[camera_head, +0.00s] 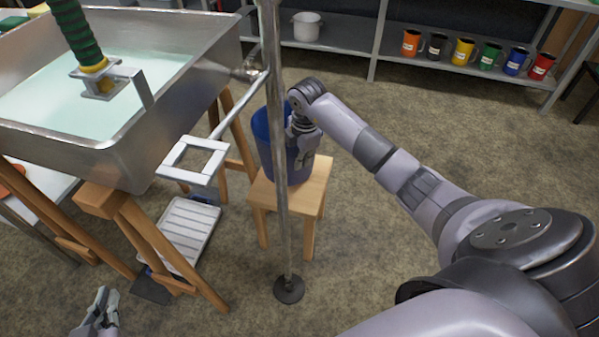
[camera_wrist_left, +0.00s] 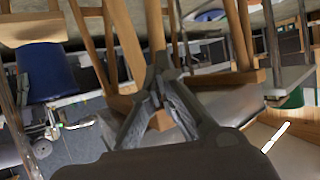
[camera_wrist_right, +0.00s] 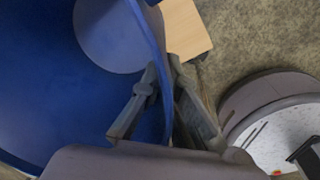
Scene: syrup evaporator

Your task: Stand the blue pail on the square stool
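The blue pail (camera_head: 263,137) stands upright over the seat of the square wooden stool (camera_head: 307,196), and its base looks to be on the seat. A thin gap there cannot be ruled out. The left wrist view is upside down and shows the pail (camera_wrist_left: 48,72) against the seat (camera_wrist_left: 32,27). My right gripper (camera_head: 303,150) is at the pail's right side. In the right wrist view its fingers (camera_wrist_right: 160,82) pinch the pail's wall (camera_wrist_right: 60,90), one inside and one outside. My left gripper (camera_head: 107,297) is low at the bottom left, empty, its fingertips together.
A metal post (camera_head: 279,150) with a round foot (camera_head: 289,289) stands just in front of the pail. The steel evaporator pan (camera_head: 150,130) on wooden trestle legs is to the left. A shelf (camera_head: 345,58) with several mugs and a white pot (camera_head: 307,27) is behind. Floor right of the stool is clear.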

